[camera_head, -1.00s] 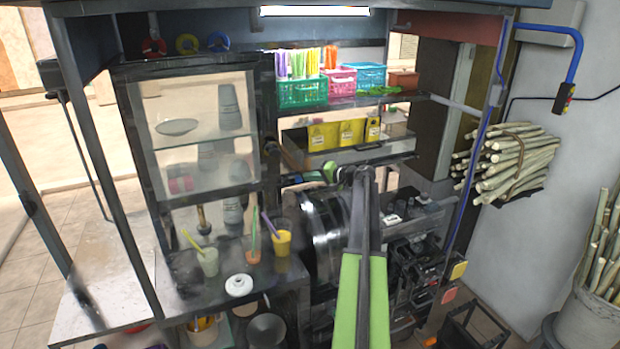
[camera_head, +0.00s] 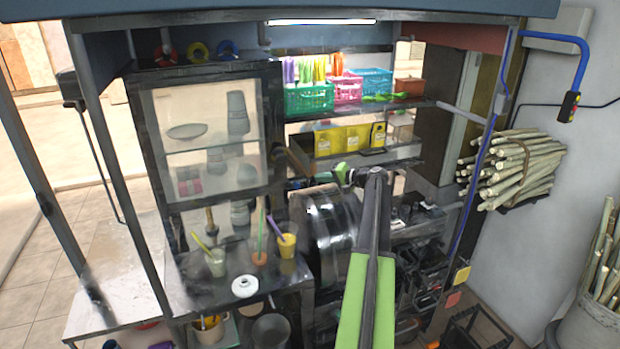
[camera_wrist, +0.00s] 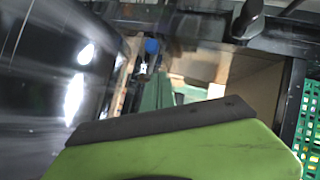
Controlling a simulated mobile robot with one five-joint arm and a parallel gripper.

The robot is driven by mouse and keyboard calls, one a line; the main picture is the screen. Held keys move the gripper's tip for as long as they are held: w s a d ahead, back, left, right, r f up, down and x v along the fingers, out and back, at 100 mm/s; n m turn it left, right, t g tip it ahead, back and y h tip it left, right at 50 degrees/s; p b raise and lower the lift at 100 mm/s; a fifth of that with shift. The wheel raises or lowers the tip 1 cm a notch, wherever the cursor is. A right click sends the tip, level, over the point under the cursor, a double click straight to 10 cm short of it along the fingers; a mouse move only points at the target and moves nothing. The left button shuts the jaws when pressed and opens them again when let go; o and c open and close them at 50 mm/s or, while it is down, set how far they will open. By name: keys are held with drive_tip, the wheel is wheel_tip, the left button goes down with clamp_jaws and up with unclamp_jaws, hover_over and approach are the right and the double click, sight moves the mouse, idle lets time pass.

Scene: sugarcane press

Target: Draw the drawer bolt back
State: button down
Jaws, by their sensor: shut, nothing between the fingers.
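My gripper (camera_head: 345,174) is at the far end of my arm in the head view, in front of the grey metal tray or drawer (camera_head: 392,154) that holds yellow packets. It is shut and empty. In the wrist view a green and dark part of my gripper (camera_wrist: 165,122) fills the bottom. Beyond it a dark metal bar carries a black knob (camera_wrist: 247,20); I cannot tell if this is the drawer bolt. I cannot identify the bolt with certainty in the head view, where my arm and gripper cover part of the area.
A big dark drum (camera_head: 325,235) stands close left of my arm; a shiny black curved surface is at left in the wrist view. Cups and a white pot (camera_head: 244,286) stand on the left counter. Cane bundles (camera_head: 515,168) hang right. Green crate (camera_head: 310,99) sits above the tray.

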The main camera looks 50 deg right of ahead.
drive_tip(key=p+v, duration=0.1)
drive_tip(key=v, duration=0.5)
drive_tip(key=shift+s, duration=0.25)
